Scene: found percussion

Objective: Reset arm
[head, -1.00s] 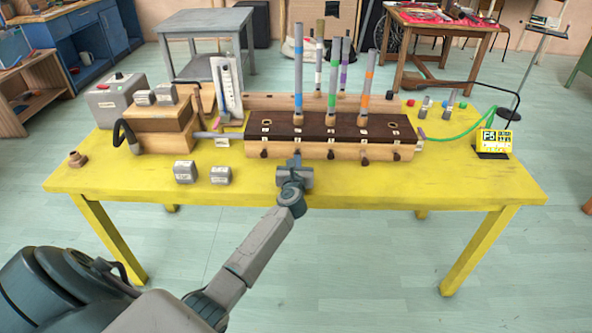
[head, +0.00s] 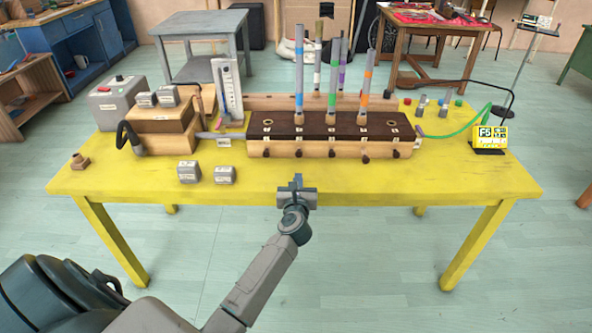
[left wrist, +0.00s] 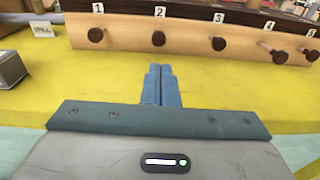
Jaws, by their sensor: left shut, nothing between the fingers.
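My left gripper (head: 297,182) is in the head view at the front edge of the yellow table (head: 400,180), in front of the wooden pipe chest. Its fingers are together with nothing between them, and the left wrist view shows the closed blue fingertips (left wrist: 161,72) pointing at the chest's front. They are apart from the chest. The wooden chest (head: 290,150) has a dark top and a row of dark knobs, numbered 1 to 5 in the left wrist view (left wrist: 190,40). Several upright pipes stand in and behind it. My right gripper is in neither view.
Two grey weights (head: 189,172) lie left of my gripper. Left of the chest stands a wooden bellows block (head: 160,135) with weights on top, beside a grey box (head: 110,105). A yellow display (head: 490,137) stands at right. The table's front right is clear.

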